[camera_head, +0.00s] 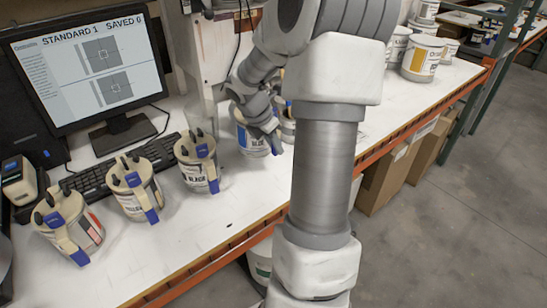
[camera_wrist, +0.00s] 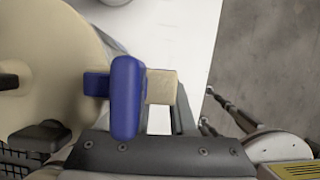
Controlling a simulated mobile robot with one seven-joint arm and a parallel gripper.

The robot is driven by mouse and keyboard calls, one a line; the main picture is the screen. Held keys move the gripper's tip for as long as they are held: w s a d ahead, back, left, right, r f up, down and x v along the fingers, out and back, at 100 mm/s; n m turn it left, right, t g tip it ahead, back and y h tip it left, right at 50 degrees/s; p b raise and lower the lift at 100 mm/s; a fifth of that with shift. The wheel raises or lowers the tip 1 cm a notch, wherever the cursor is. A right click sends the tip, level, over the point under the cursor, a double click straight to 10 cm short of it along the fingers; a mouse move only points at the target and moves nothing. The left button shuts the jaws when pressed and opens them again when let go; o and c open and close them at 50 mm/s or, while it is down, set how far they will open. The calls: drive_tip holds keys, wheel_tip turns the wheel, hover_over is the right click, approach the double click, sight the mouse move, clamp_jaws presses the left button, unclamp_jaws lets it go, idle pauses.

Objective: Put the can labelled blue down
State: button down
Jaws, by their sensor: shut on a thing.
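The can labelled blue (camera_head: 248,138), with a blue patch on its side, is at the middle of the white bench in the head view, partly covered by my arm. My gripper (camera_head: 266,128) is shut on it at its right side. I cannot tell whether its base touches the bench. In the wrist view, its beige lid (camera_wrist: 60,65) fills the left side. A blue tab with a beige block (camera_wrist: 160,87) sticks out to the right, right above my gripper's dark body.
The bench's orange front edge (camera_head: 205,262) is close.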

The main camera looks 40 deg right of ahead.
sight(272, 153)
drive_tip(key=shift+w+f, duration=0.2)
drive_tip(key=shift+w, duration=0.05)
drive_tip(key=shift+f+b, duration=0.55)
drive_tip(key=shift+f, duration=1.2)
drive_tip(key=shift+f, duration=0.2)
drive_tip(key=c, duration=0.8)
unclamp_jaws()
drive_tip(key=shift+o, duration=0.2)
drive_tip(key=shift+s, duration=0.1)
drive_tip(key=p+v, duration=0.2)
drive_tip(key=v, duration=1)
drive_tip(key=shift+r, duration=0.1)
